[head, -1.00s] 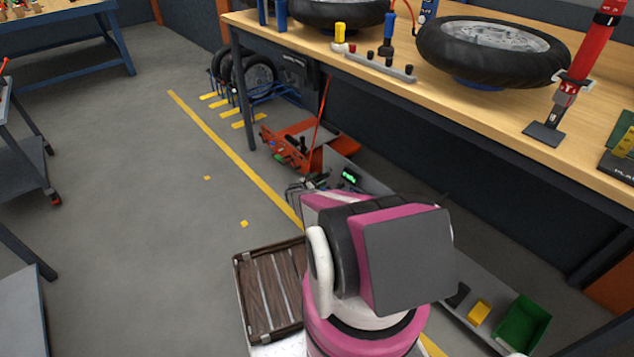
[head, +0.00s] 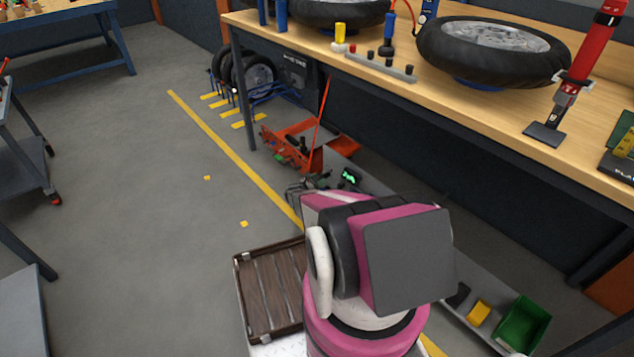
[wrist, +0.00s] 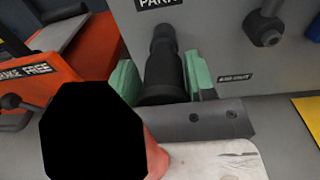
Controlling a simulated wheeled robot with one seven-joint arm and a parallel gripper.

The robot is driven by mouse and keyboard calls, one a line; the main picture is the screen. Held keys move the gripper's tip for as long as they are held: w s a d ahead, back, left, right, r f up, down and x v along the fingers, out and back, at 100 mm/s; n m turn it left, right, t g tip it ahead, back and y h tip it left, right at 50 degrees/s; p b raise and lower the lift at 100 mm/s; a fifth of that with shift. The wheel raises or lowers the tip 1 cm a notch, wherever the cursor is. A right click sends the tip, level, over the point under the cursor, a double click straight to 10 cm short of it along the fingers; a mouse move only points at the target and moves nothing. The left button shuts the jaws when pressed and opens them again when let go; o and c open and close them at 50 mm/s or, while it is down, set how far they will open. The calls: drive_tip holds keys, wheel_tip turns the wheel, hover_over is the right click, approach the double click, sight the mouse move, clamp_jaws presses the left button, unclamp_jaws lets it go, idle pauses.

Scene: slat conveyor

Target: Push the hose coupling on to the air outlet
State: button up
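In the wrist view my gripper (wrist: 164,72) has pale green finger pads on both sides of a black, stepped cylinder, which I take for the hose coupling (wrist: 165,86). The fingers look shut on it. The coupling points up the picture at a grey panel, where its narrow dark end meets or overlaps a dark round part (wrist: 163,34), perhaps the air outlet. I cannot tell whether they are joined or apart. In the head view my gripper (head: 303,188) is small beyond my pink arm, and the coupling cannot be made out.
The grey panel (wrist: 222,52) carries a "PARK" label and a dark knob (wrist: 265,32) at right. An orange unit (wrist: 38,70) stands at left. A black shape covers the lower left.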

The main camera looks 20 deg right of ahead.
drive_tip(key=x, duration=0.2)
drive_tip(key=shift+w+d+f, duration=0.1)
drive_tip(key=shift+w+d, duration=0.15)
drive_tip(key=shift+w, duration=0.05)
drive_tip(key=shift+c, duration=1.4)
drive_tip(key=o, duration=1.4)
drive_tip(key=v, duration=1.3)
drive_tip(key=shift+s, duration=0.25)
drive_tip(key=shift+a, duration=0.15)
drive_tip(key=shift+c, duration=1.4)
drive_tip(key=shift+x, duration=1.85)
